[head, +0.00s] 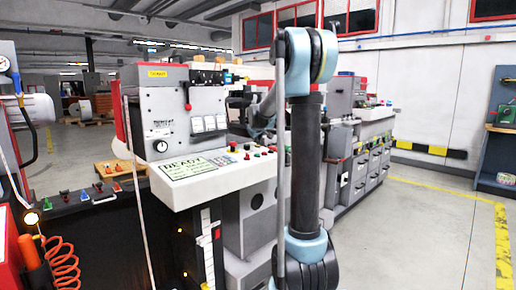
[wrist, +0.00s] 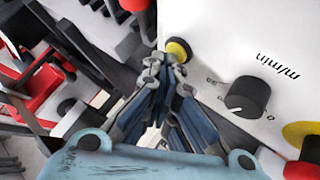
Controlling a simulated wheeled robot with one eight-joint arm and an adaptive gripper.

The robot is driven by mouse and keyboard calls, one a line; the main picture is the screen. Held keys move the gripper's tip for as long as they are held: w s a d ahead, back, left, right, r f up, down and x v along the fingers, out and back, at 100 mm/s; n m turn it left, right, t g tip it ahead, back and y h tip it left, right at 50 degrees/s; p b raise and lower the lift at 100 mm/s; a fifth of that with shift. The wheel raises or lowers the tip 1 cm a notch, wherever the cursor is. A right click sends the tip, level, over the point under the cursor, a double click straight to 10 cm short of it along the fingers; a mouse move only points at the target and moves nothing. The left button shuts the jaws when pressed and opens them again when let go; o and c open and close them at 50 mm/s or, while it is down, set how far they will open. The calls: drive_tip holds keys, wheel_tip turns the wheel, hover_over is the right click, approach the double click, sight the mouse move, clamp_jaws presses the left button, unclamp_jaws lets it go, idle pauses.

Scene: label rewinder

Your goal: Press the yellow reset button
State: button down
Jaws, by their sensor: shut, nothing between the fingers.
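In the wrist view a round yellow button (wrist: 179,50) with a dark collar sits at the edge of a white panel (wrist: 222,38). My gripper (wrist: 165,68) is shut and empty. Its fingertips are right at the button's lower left and overlap its edge in the picture; whether they touch it I cannot tell. In the head view the grey-white console (head: 222,182) carries several small coloured buttons, too small to tell apart surely.
A black knob (wrist: 247,96) marked "m/min" is right of the fingers, with a yellow-and-red round control (wrist: 303,134) beyond it. Red and dark machine parts (wrist: 45,82) crowd the left. In the head view the floor (head: 425,225) at right is clear.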

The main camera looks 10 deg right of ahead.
idle(0.6)
drive_tip(key=shift+s+r, duration=0.15)
drive_tip(key=shift+r, duration=0.65)
drive_tip(key=shift+s+d+r, duration=0.15)
drive_tip(key=shift+r, duration=1.1)
drive_tip(key=shift+s+d+r, duration=0.1)
drive_tip(key=shift+d+r, duration=0.05)
drive_tip(key=shift+r, duration=1.05)
drive_tip(key=m+g, duration=0.2)
approach(258, 146)
drive_tip(key=s, duration=0.2)
drive_tip(key=s+d, duration=0.1)
drive_tip(key=s, duration=0.2)
drive_tip(key=s+d+f, duration=0.1)
drive_tip(key=s, duration=0.1)
drive_tip(key=shift+s+d, duration=0.15)
drive_tip(key=shift+s, duration=0.15)
drive_tip(key=s+f+m+g, duration=0.1)
drive_tip(key=s+f+g, duration=0.1)
drive_tip(key=s+f, duration=0.6)
drive_tip(key=s+f+m+g, duration=0.1)
drive_tip(key=s+f, duration=0.7)
drive_tip(key=s, duration=1.2)
drive_tip(key=s+f+m+g+y, duration=0.1)
drive_tip(key=s+f+g, duration=0.2)
drive_tip(key=s+f, duration=0.5)
drive_tip(key=s, duration=0.6)
drive_tip(key=shift+f+m, duration=0.3)
drive_tip(key=shift+m, duration=0.1)
